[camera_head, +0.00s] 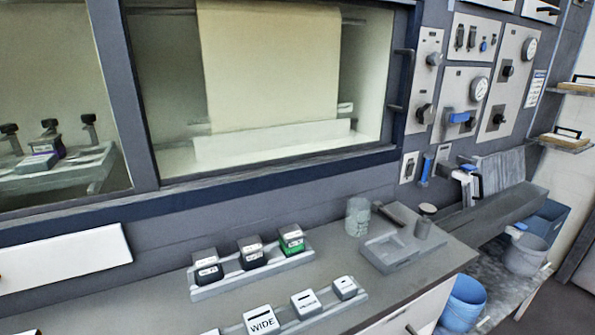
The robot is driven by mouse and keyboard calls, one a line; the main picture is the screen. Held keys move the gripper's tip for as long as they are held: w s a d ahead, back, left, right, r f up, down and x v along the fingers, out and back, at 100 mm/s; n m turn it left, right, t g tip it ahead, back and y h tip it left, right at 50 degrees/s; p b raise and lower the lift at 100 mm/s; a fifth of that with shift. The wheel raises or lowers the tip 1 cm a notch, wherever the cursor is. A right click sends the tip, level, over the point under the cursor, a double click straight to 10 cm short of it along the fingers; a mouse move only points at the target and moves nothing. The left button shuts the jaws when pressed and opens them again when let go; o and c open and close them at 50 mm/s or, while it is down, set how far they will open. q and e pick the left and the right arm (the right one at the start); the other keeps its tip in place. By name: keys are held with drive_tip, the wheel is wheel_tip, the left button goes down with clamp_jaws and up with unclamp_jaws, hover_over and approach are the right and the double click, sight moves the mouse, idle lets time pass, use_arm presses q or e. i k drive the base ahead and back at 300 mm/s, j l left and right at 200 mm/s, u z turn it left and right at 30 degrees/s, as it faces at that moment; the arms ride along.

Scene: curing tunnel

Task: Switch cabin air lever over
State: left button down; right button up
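Two blue-handled controls show on the wall panels right of the window, and I cannot read which is labelled cabin air. One blue lever (461,117) lies about level, pointing right, on a light panel below a round gauge. The other blue handle (426,169) is upright on a small plate lower down, left of the sink. Neither of my grippers shows in this view, and nothing is seen touching either handle.
Other panels carry dark knobs (425,114) and gauges (529,48). The counter below holds a glass jar (358,216), a grey tray (392,251) and racks of small labelled boxes (262,320). The space before the panels looks clear.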

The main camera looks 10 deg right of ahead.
sight(454, 117)
drive_tip(key=z, duration=1.35)
drive_tip(key=i+l+u, duration=0.4)
drive_tip(key=k+l, duration=0.05)
